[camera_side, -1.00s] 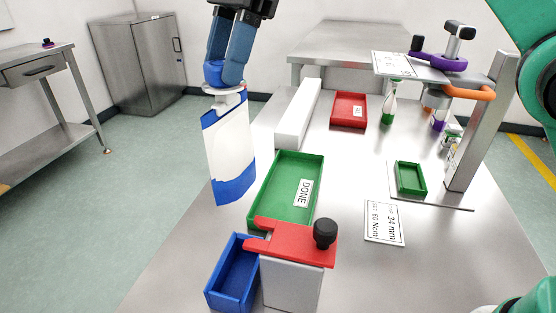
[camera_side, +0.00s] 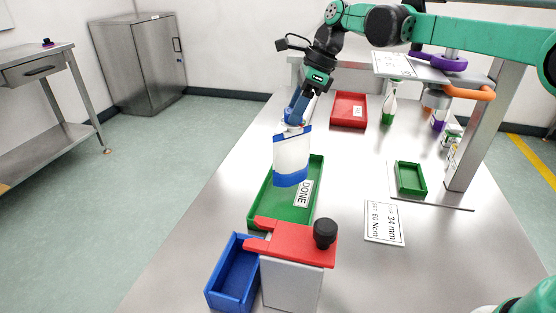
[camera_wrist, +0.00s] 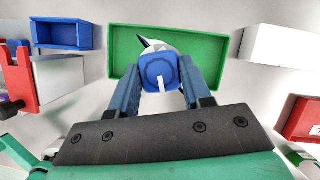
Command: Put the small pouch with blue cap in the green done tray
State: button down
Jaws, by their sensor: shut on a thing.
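The small pouch (camera_side: 291,156) is white with blue bands and hangs upright from my gripper (camera_side: 295,114). My gripper is shut on its blue cap, which shows between the fingers in the wrist view (camera_wrist: 158,73). The green done tray (camera_side: 262,207) lies on the table with a DONE label inside. In the side view the pouch overlaps the back part of the tray; the wrist view shows it over the tray (camera_wrist: 120,60). Whether the pouch's bottom touches the tray floor I cannot tell.
A red clamp-like fixture (camera_side: 290,240) with a black knob stands in front of the tray, beside a blue bin (camera_side: 232,275). A red tray (camera_side: 349,109) lies farther back. A small green tray (camera_side: 410,178) sits under the capping stand (camera_side: 480,130) at the right.

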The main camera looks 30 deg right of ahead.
jog(key=shift+f, duration=1.6)
jog(key=shift+c, duration=1.9)
grip_release()
jog(key=v, duration=1.2)
jog(key=s+f+n+t+h, duration=0.2)
jog(key=s+f+n, duration=0.4)
jog(key=n, duration=0.6)
jog(key=s+f+n+t+h, duration=0.2)
jog(key=s+f+n, duration=0.4)
jog(key=s+n, duration=0.4)
jog(key=shift+s+d+n+t, duration=0.2)
jog(key=shift+n+t, duration=0.3)
jog(key=shift+n, duration=0.4)
